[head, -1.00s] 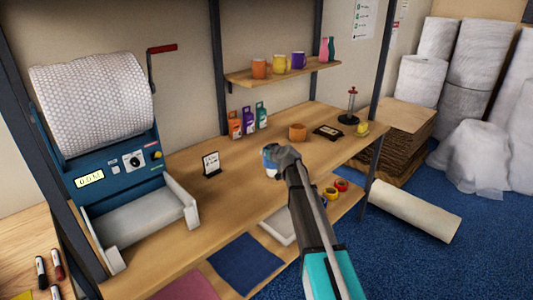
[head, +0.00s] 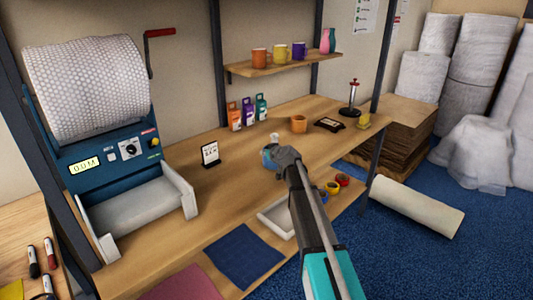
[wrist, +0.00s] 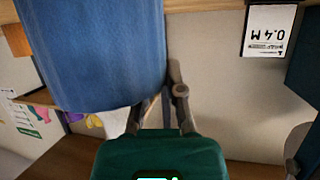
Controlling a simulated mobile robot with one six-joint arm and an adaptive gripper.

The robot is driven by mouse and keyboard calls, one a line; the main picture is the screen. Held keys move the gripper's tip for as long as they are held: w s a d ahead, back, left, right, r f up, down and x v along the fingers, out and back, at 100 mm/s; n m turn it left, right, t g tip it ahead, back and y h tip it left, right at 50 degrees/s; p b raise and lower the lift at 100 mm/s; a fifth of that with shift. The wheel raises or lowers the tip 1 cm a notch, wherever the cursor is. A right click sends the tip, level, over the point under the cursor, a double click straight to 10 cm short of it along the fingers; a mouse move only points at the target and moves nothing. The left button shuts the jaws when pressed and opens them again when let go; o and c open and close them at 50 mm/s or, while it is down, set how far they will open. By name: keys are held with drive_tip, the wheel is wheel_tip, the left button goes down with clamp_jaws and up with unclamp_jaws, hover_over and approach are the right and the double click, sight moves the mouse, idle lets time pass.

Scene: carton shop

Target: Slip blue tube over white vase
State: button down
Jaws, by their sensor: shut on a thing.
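A blue tube (head: 268,156) is at the end of my arm above the bench in the head view. It fills the upper left of the wrist view (wrist: 100,50). My gripper (head: 281,158) is shut on it; in the wrist view the fingers (wrist: 168,88) meet the tube's side. A small white piece (head: 275,136), likely the top of the white vase, shows just above the tube in the head view. A pale patch (wrist: 113,122) lies at the tube's lower edge in the wrist view. I cannot tell whether the vase is inside the tube or behind it.
The bench (head: 205,225) holds a small sign (head: 210,154), an orange pot (head: 298,124) and several coloured boxes (head: 248,112). A bubble-wrap machine (head: 120,150) stands at left. A white tray (head: 275,217) and tape rolls (head: 333,187) lie below the arm.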

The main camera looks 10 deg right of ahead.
drive_tip(key=shift+f, duration=0.15)
drive_tip(key=c, duration=0.7)
unclamp_jaws()
drive_tip(key=shift+r+p, duration=5)
drive_tip(key=shift+r, duration=0.05)
